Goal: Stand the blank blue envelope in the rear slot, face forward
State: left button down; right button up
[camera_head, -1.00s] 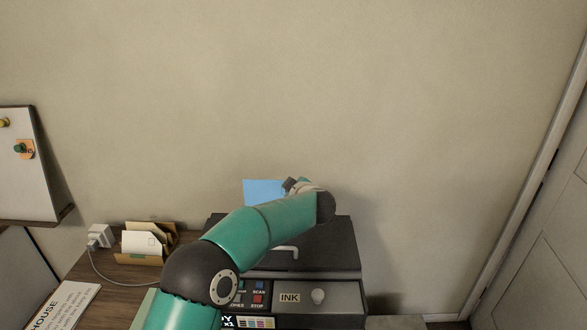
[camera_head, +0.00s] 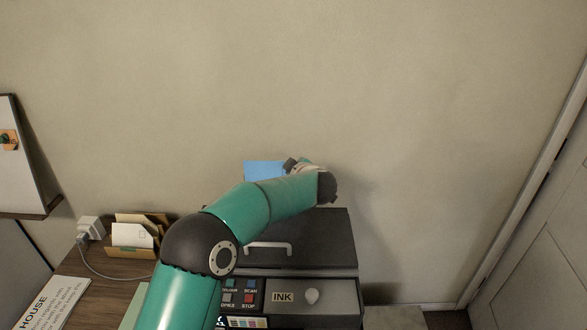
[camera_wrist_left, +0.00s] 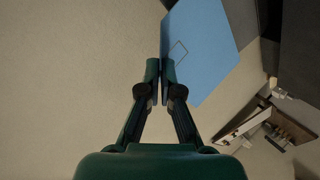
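The blue envelope (camera_head: 264,171) is held up above the back of the printer, in front of the wall. My left gripper (camera_wrist_left: 160,78) is shut on its edge; in the head view my wrist hides part of the envelope. In the left wrist view the envelope (camera_wrist_left: 205,50) shows a faint small square outline and no writing. The wooden letter holder (camera_head: 152,251) stands at left on the desk, with a white envelope (camera_head: 131,235) in its front part. Its rear slot is hard to make out. The holder also shows in the left wrist view (camera_wrist_left: 240,127). My right gripper is out of view.
The dark printer (camera_head: 320,235) with a handle and an INK panel fills the desk's middle. A white plug (camera_head: 90,228) with a cable sits left of the holder. A HOUSE sign (camera_head: 50,303) lies at front left. A board (camera_head: 20,170) hangs at left.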

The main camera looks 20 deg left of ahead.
pick_arm(q)
notch_tip(320, 180, down, 12)
jog(key=b, duration=0.5)
dwell(0.6)
jog(key=shift+s+r, duration=0.1)
jog(key=c, duration=1.2)
grip_release()
jog(key=shift+c, duration=0.2)
jog(key=shift+s+d+r, duration=0.3)
jog(key=shift+s+d, duration=0.05)
jog(key=shift+s, duration=0.1)
jog(key=v, duration=1)
jog(key=shift+s+d, duration=0.15)
jog(key=shift+s, duration=0.25)
